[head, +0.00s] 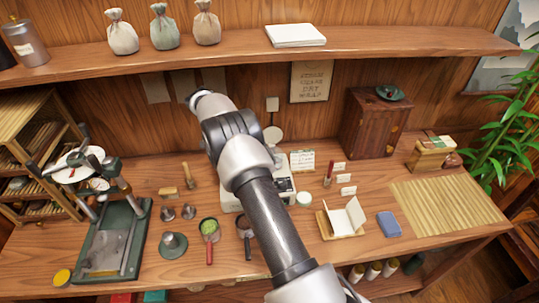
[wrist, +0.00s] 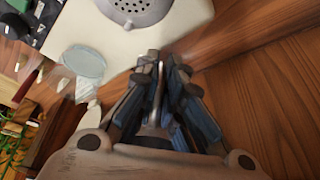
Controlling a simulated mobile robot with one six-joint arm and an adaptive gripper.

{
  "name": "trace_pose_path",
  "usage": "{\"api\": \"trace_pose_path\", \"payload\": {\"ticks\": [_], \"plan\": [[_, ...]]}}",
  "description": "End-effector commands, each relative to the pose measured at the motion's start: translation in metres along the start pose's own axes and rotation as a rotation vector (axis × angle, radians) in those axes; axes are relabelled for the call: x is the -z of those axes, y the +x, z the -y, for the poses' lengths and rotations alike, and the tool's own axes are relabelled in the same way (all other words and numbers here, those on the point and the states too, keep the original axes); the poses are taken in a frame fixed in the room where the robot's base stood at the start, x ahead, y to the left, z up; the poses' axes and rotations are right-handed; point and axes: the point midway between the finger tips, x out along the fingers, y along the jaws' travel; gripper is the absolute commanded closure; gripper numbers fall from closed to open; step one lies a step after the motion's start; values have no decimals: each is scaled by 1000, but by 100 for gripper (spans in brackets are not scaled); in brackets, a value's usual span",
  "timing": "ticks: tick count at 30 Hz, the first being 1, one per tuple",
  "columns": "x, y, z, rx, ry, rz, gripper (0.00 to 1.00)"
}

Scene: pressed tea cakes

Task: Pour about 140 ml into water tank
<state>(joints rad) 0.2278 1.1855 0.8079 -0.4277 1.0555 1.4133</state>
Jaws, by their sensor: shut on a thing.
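My gripper (wrist: 165,68) shows in the wrist view, its two dark-blue fingers shut around a thin, shiny grey piece (wrist: 158,92). What larger thing this piece belongs to is hidden. Beyond the fingertips is a cream-white appliance (wrist: 180,22) with a round perforated metal disc (wrist: 135,8) on top. A pale, see-through round piece (wrist: 83,62) lies beside it, blurred. In the head view my arm covers most of the white appliance (head: 286,185), and the gripper is hidden behind the arm. I cannot tell which part is the water tank, nor see any water level.
A wooden cabinet (head: 372,125), a blue block (head: 388,224) and a bamboo mat (head: 445,205) are at right. A shelf (head: 200,55) runs above the bench.

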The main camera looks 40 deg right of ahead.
Motion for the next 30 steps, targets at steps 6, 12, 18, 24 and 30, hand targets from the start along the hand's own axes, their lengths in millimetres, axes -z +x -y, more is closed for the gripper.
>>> {"api": "trace_pose_path", "payload": {"ticks": [6,12,18,24,30], "plan": [[7,7,-2,-17,47,-1,100],[7,7,-2,-17,49,-1,100],[9,6,-2,9,33,-1,100],[9,5,-7,81,34,6,100],[8,4,-15,188,53,17,100]]}}
